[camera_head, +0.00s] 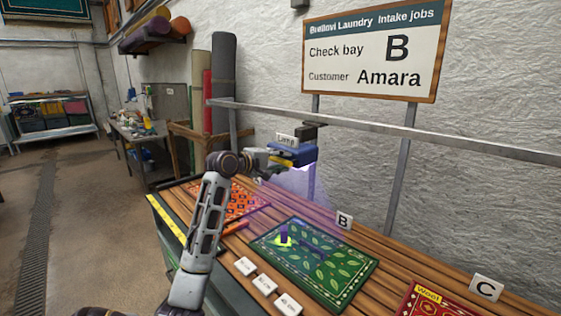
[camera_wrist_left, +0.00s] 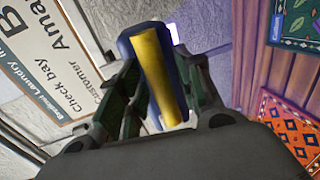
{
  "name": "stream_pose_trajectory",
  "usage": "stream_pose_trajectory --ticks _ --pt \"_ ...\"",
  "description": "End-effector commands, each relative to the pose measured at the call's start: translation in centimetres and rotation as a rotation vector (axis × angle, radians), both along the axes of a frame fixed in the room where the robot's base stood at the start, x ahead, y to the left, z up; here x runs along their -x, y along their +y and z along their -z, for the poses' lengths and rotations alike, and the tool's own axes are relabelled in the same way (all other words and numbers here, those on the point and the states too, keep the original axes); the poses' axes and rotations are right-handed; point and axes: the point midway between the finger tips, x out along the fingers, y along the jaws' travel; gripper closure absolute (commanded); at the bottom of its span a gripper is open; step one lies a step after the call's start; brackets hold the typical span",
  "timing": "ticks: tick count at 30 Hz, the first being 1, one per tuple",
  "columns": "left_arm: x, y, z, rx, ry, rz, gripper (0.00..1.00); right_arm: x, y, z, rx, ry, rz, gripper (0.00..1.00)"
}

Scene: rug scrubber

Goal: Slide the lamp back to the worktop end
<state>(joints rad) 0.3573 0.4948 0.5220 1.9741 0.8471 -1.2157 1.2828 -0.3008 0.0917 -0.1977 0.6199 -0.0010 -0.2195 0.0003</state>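The blue lamp (camera_head: 297,154) hangs from a metal rail (camera_head: 400,130) above the worktop (camera_head: 395,262), with a small label (camera_head: 287,139) beside it. Its purple light falls between the orange rug and the green rug. My left gripper (camera_head: 278,160) is at the lamp's near side, its fingers on either side of the yellow handle. In the left wrist view the yellow handle (camera_wrist_left: 160,75) fills the space between the fingers, which look closed on it. Fingertip contact is partly hidden. My right gripper is not in view.
An orange rug (camera_head: 232,199), a green rug (camera_head: 318,258) with a glowing mark, and a red rug (camera_head: 440,302) lie on the worktop. Markers B (camera_head: 344,220) and C (camera_head: 486,288) stand behind them. White tiles (camera_head: 265,284) lie along the front. A sign (camera_head: 372,50) stands behind.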

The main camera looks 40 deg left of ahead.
Motion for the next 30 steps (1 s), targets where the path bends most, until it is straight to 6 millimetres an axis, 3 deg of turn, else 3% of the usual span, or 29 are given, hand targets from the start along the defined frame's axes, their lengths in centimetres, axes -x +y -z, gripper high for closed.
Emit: stream_pose_trajectory --ticks 11,20,30 --pt "-0.34 -0.04 0.12 0.000 0.000 0.000 0.65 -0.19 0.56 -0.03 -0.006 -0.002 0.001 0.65" --pt "-0.32 -0.04 0.11 0.000 0.001 0.000 1.00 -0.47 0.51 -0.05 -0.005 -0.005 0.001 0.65" --pt "-0.34 -0.03 0.14 0.001 0.002 0.000 1.00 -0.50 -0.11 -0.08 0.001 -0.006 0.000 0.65"
